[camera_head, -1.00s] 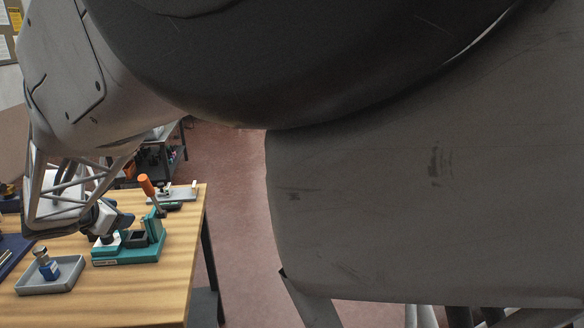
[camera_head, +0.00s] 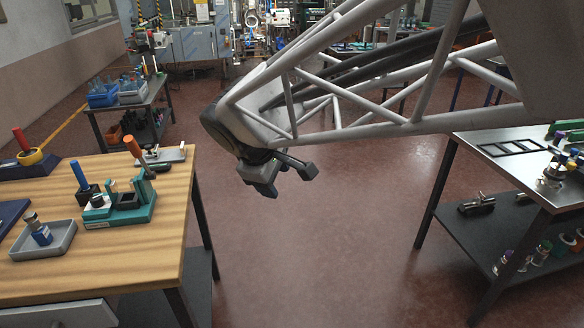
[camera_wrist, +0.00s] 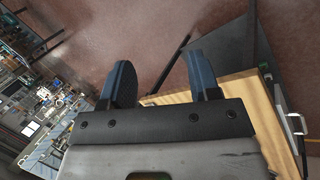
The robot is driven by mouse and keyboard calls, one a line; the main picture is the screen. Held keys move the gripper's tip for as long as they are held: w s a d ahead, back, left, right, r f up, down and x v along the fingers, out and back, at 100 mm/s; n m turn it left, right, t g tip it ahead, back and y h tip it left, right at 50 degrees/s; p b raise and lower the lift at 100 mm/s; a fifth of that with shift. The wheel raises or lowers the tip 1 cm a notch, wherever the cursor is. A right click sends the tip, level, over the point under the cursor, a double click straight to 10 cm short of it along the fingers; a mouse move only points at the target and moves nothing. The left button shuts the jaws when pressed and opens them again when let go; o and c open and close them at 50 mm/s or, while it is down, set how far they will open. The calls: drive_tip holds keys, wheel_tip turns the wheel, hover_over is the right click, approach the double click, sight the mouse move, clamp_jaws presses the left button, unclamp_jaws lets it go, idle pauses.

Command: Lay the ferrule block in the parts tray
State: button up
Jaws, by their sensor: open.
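A shallow grey tray (camera_head: 22,249), which looks like the parts tray, lies on the wooden table at the left of the head view. A blue block with a metal cylindrical top (camera_head: 40,232) stands in it, leaning slightly; it may be the ferrule block, but I cannot be sure. My gripper (camera_head: 288,181) is open and empty, out over the floor to the right of the table and well apart from the tray. In the wrist view its two fingers (camera_wrist: 158,62) are spread with nothing between them. Neither tray nor block can be made out there.
A teal fixture (camera_head: 126,213) holding dark blocks stands right of the tray, with a blue-handled piece (camera_head: 80,175) behind it. A metal side table (camera_head: 500,165) stands at the right. Red floor (camera_head: 310,260) lies open between the tables.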

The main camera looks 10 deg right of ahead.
drive_tip(key=s+d+f+m+y, duration=0.1)
drive_tip(key=s+d+m, duration=0.4)
drive_tip(key=s, duration=0.4)
drive_tip(key=s+d+f+m+g+y, duration=0.1)
drive_tip(key=s+d+f+m+y, duration=0.1)
drive_tip(key=s+d+m, duration=0.3)
drive_tip(key=shift+s+d+f+m+y, duration=0.25)
drive_tip(key=shift+s+m, duration=0.25)
drive_tip(key=shift+s, duration=1.55)
